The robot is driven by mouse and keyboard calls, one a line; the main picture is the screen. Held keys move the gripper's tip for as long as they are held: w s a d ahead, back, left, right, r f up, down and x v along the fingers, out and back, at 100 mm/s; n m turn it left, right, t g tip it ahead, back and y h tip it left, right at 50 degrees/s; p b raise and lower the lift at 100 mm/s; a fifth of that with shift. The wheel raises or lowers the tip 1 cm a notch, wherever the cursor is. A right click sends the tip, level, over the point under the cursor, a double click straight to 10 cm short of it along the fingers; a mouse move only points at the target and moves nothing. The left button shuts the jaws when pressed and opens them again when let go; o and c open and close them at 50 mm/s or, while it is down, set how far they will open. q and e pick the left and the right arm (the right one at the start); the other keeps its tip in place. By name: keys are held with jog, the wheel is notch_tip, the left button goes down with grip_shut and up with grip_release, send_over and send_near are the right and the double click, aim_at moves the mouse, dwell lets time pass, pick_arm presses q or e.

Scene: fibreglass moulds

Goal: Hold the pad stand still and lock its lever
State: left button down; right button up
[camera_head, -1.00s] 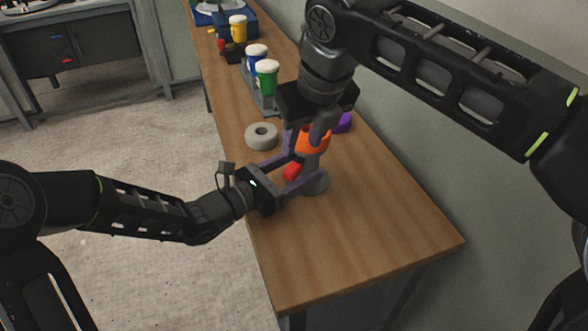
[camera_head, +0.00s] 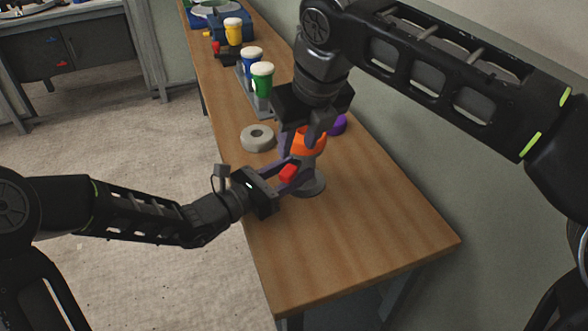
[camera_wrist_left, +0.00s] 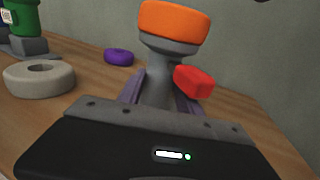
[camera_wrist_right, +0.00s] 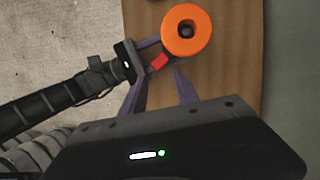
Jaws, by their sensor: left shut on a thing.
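The pad stand (camera_head: 309,186) is upright on the bench, with a round grey base and a grey column. An orange ring-shaped pad (camera_wrist_left: 174,22) sits on top. Its red lever (camera_wrist_left: 194,81) sticks out to the side below the pad; it also shows in the right wrist view (camera_wrist_right: 159,62). My left gripper (camera_wrist_left: 160,92) is shut on the stand's column, one finger on each side, below the lever. My right gripper (camera_wrist_right: 159,90) points down near the pad and lever. Its fingers are apart with nothing held between them. In the head view it partly hides the pad.
A grey ring (camera_head: 257,138) lies left of the stand and a purple ring (camera_wrist_left: 118,57) behind it. A rack with a blue cup (camera_head: 251,65) and a green cup (camera_head: 262,82) stands farther back. The wooden bench (camera_head: 360,240) is clear toward its near end.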

jog(key=shift+d, duration=0.1)
jog(key=c, duration=0.3)
jog(key=shift+w+d+f+m, duration=0.1)
jog(key=shift+w+d+m, duration=0.1)
jog(key=shift+m, duration=0.3)
jog(key=shift+c, duration=0.7)
jog(key=w+d+m, duration=0.1)
jog(key=d+m, duration=0.1)
jog(key=m, duration=0.2)
jog(key=w+d+f+m, duration=0.1)
jog(key=d+m, duration=0.1)
jog(key=m, duration=0.2)
jog(key=w+d+f+m+y, duration=0.1)
jog(key=m, duration=0.3)
jog(key=shift+w+d+f+m+g, duration=0.25)
jog(key=shift+w+d+m+g, duration=0.05)
jog(key=shift+d+g, duration=0.1)
grip_shut()
jog(key=w+d+f+m+y, duration=0.2)
jog(key=d+m, duration=0.4)
jog(key=m, duration=1)
jog(key=shift+w+f, duration=0.2)
jog(key=shift+w, duration=0.6)
jog(key=shift+f, duration=0.15)
jog(key=shift+x, duration=3.35)
